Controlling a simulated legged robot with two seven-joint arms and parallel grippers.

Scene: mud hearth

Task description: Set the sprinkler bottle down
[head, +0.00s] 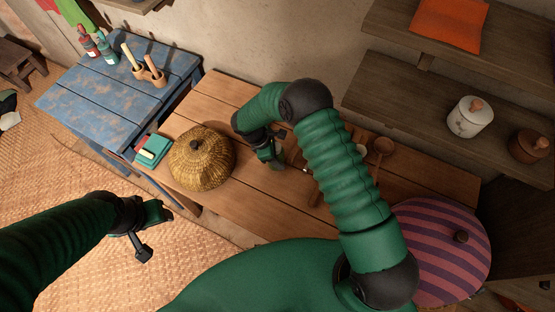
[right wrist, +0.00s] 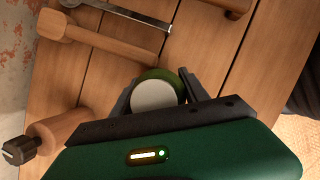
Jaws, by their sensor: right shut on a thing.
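My right gripper (head: 270,156) is low over the brown wooden table (head: 220,92), just right of the woven basket dome. In the right wrist view its dark fingers are shut on the sprinkler bottle (right wrist: 158,94), which shows as a round white end with a green edge. The bottle is seen end-on over the planks; I cannot tell whether it touches the table. In the head view the hand and arm mostly hide it. My left gripper (head: 150,232) hangs over the woven floor mat, away from the table; its opening is unclear.
The basket dome (head: 202,158) and a green-and-red stack (head: 153,150) are at the table's left. A wooden mallet (right wrist: 95,38), a metal tool (right wrist: 120,12) and a black-knobbed wooden cylinder (right wrist: 58,135) lie near the right gripper. A striped dome (head: 440,250) stands right.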

